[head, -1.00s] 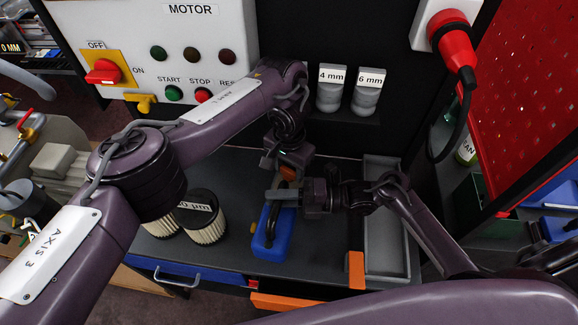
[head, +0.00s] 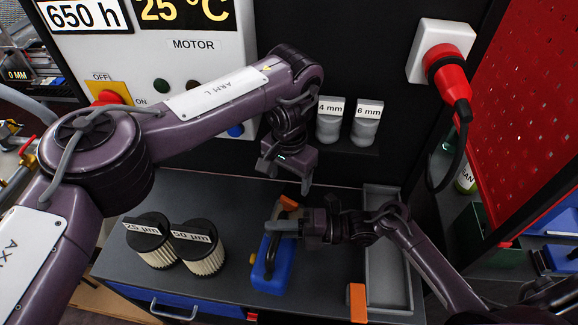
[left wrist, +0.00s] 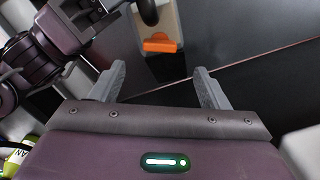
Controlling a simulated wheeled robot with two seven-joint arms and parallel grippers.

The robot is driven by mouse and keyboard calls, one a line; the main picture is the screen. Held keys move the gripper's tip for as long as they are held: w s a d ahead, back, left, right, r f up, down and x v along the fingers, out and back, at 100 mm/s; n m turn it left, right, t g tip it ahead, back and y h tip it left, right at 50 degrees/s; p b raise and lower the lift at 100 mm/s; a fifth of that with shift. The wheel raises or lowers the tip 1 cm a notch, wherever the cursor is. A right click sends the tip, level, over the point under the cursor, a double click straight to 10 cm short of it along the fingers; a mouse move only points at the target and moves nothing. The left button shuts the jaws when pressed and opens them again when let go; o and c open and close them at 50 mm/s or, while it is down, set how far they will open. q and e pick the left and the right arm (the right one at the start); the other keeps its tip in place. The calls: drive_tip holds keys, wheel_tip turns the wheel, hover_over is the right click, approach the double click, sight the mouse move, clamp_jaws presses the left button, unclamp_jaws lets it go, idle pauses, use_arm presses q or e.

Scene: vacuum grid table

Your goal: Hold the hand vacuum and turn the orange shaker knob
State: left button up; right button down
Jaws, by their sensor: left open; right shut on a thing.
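The blue hand vacuum (head: 272,272) stands on the dark tabletop in the head view, with a dark handle on its upper part. The orange shaker knob (head: 288,202) shows at its far end, and in the left wrist view (left wrist: 160,46) beyond the fingertips. My left gripper (head: 287,178) is open and empty, above and apart from the knob. Its two grey fingers show spread in the left wrist view (left wrist: 159,72). My right gripper (head: 284,228) comes from the right and is shut on the hand vacuum's handle; its fingers partly hide the grip.
Two labelled filters (head: 150,242) (head: 197,250) stand left of the vacuum. A grey tray (head: 388,290) and an orange-ended piece (head: 357,300) lie to the right. Behind are a motor panel (head: 195,62), 4 mm and 6 mm nozzles (head: 330,122) (head: 367,125) and a red plug (head: 448,78).

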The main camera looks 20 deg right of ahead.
use_arm(q)
wheel_tip(320, 180, up, 4)
drive_tip(key=shift+f, duration=0.2)
idle(0.3)
use_arm(e)
drive_tip(key=c, duration=1.2)
unclamp_jaws()
drive_tip(key=v, duration=0.7)
drive_tip(key=shift+s+d, duration=0.15)
drive_tip(key=shift+d, duration=0.1)
